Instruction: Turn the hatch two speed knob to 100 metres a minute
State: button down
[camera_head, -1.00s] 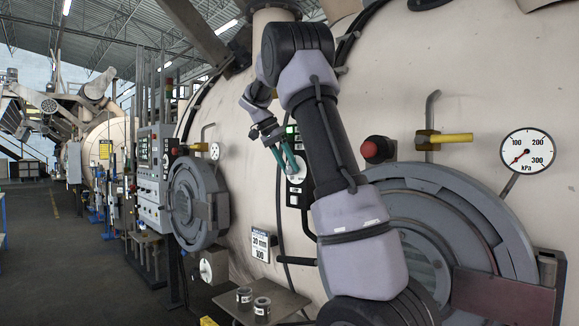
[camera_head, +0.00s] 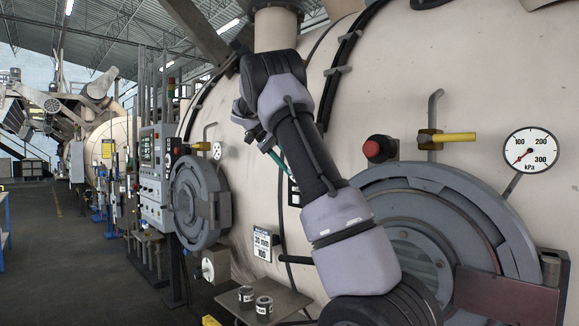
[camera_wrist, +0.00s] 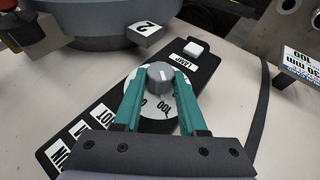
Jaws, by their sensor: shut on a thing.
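In the wrist view, the grey speed knob (camera_wrist: 160,77) stands on a round white dial (camera_wrist: 143,88) with black numbers. A 100 shows on the dial near the right finger. The knob has a pale mark on its face; I cannot tell exactly which number it points to. My gripper (camera_wrist: 160,82) has its teal fingers closed on either side of the knob. The dial sits on a black panel (camera_wrist: 200,68) with white labels, one reading LAMP. In the head view my gripper (camera_head: 275,155) is partly seen, and my arm hides the knob.
A grey block marked 2 (camera_wrist: 146,31) and the round hatch rim (camera_wrist: 95,25) lie just beyond the panel. A white placard (camera_head: 262,245) reads 30 and 100. A red button (camera_head: 379,149) is to the right.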

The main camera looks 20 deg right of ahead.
jog(key=shift+c, duration=2.3)
grip_release()
jog(key=v, duration=1.1)
